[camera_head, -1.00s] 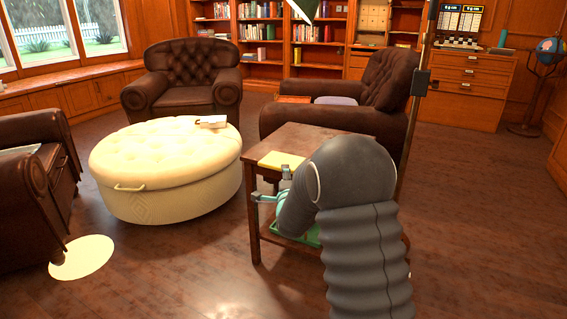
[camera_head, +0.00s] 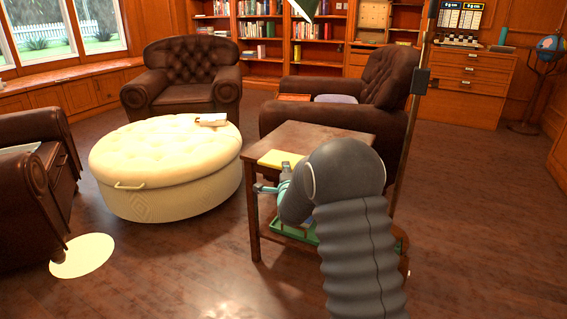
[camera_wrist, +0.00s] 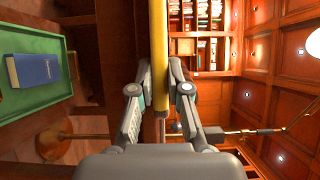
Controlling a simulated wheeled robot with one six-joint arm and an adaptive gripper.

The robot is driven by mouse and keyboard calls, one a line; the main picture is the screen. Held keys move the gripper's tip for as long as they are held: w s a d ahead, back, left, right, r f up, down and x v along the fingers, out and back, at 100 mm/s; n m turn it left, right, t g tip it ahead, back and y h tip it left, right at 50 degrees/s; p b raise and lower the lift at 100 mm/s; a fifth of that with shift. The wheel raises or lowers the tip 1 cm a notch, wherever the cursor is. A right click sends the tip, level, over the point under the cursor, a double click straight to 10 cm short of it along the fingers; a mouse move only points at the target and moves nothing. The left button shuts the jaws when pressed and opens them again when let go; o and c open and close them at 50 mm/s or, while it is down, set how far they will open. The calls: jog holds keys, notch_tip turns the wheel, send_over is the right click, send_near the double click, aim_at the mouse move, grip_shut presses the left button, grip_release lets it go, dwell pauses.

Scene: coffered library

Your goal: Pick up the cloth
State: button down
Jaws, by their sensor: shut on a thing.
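The cloth is a flat yellow piece (camera_head: 281,159) at the left front edge of the small wooden side table's top. In the wrist view, which is turned sideways, the cloth (camera_wrist: 161,45) shows edge-on as a narrow yellow strip. My gripper (camera_wrist: 161,82) has one finger on each side of this strip and is shut on it. In the head view, my gripper (camera_head: 274,180) is at the table's near left edge, partly hidden by my own arm. The cloth still appears to lie at table-top height.
The side table (camera_head: 325,136) has a lower shelf with a green tray (camera_head: 300,232); a blue book (camera_wrist: 37,69) lies in it. A cream ottoman (camera_head: 160,165) stands to the left. Leather armchairs (camera_head: 190,75) stand behind and left. A lamp pole (camera_head: 408,140) rises right of the table.

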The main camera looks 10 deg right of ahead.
aim_at(286, 159)
jog(key=shift+r, duration=0.6)
notch_tip(286, 159, up, 3)
jog(key=shift+f, duration=0.1)
jog(key=w+d+r, duration=0.2)
jog(key=d+r, duration=0.5)
jog(key=d, duration=0.4)
jog(key=shift+d, duration=0.2)
jog(key=shift+w, duration=0.1)
